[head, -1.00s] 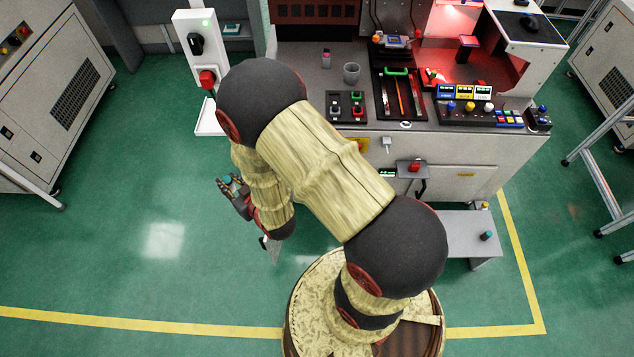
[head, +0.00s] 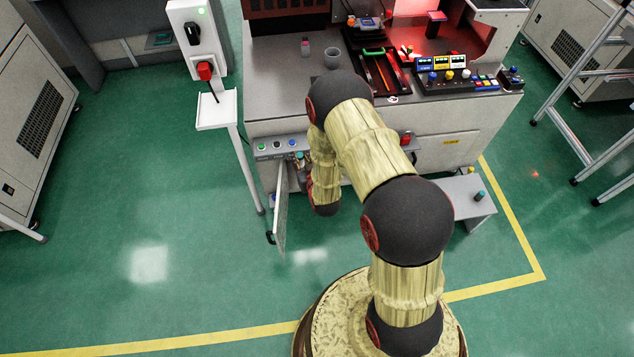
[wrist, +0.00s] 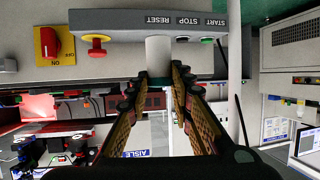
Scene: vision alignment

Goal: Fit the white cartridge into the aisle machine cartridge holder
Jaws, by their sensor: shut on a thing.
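In the wrist view my gripper (wrist: 158,80) has its two fingers converging on a pale cylinder, which looks like the white cartridge (wrist: 158,54). The cartridge extends beyond the fingertips toward a grey panel marked START, STOP and RESET (wrist: 165,22). Its far end overlaps the panel's edge, and I cannot tell whether they touch. In the head view my gripper (head: 299,160) is small and mostly hidden by my arm, close to the machine's lower front. I cannot make out the cartridge holder. An AISLE label (wrist: 137,154) shows low in the wrist view.
A hinged door (head: 281,212) stands open below the button panel (head: 283,145), just left of my arm. A control post with a shelf (head: 216,110) stands further left. The machine's worktop (head: 285,90) holds a cup (head: 332,58). Green floor (head: 150,220) is clear at left.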

